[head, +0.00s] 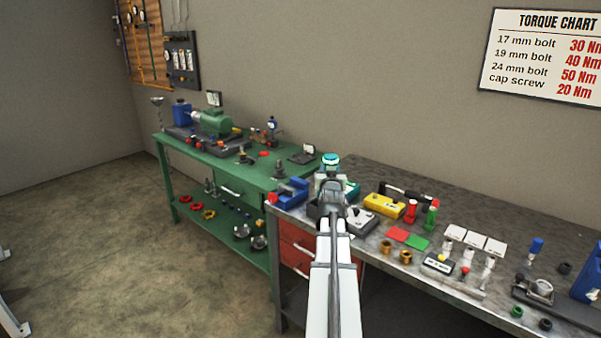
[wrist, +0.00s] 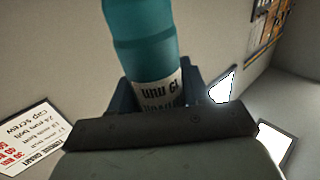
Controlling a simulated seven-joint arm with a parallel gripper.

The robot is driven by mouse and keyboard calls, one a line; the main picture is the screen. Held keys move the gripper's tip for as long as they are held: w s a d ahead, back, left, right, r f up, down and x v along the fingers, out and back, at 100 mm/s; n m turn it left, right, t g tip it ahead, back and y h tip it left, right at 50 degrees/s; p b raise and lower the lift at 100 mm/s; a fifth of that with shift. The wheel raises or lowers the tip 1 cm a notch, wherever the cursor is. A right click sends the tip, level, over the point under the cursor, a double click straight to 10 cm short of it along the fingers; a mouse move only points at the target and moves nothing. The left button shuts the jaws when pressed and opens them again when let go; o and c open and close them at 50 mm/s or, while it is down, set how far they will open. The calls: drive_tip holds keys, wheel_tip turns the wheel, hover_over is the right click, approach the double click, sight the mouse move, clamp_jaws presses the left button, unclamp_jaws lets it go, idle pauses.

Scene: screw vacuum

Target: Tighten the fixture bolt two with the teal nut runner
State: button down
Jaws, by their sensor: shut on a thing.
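The teal nut runner (wrist: 145,45) fills the upper middle of the wrist view. It is a smooth teal cylinder with a white label carrying upside-down black print. My gripper (wrist: 158,95) is shut on it around the label, with a dark finger on either side. In the head view the teal top of the nut runner (head: 331,160) shows above my gripper (head: 330,185), over the near end of the grey bench. The runner's working end cannot be made out. I cannot tell which part is fixture bolt two; my arm hides some of the bench.
The grey bench (head: 480,207) holds a blue vise (head: 290,192), a yellow box (head: 384,206), red and green screwdriver-like tools, coloured cards and small fittings. A green bench (head: 225,165) to the left carries a green motor (head: 211,122). A torque chart (head: 545,55) hangs on the wall.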

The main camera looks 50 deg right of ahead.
drive_tip(key=s+d+f+m+g+h, duration=0.2)
drive_tip(key=s+d+g, duration=0.1)
drive_tip(key=s+d, duration=1.35)
drive_tip(key=w+a+r+n+t+y, duration=0.2)
drive_tip(key=w+a+n+t+y, duration=0.4)
drive_tip(key=t+y, duration=0.1)
drive_tip(key=shift+w+r+n+t, duration=0.15)
drive_tip(key=shift+r+n+t, duration=0.15)
drive_tip(key=shift+r+t, duration=0.1)
drive_tip(key=shift+f, duration=0.1)
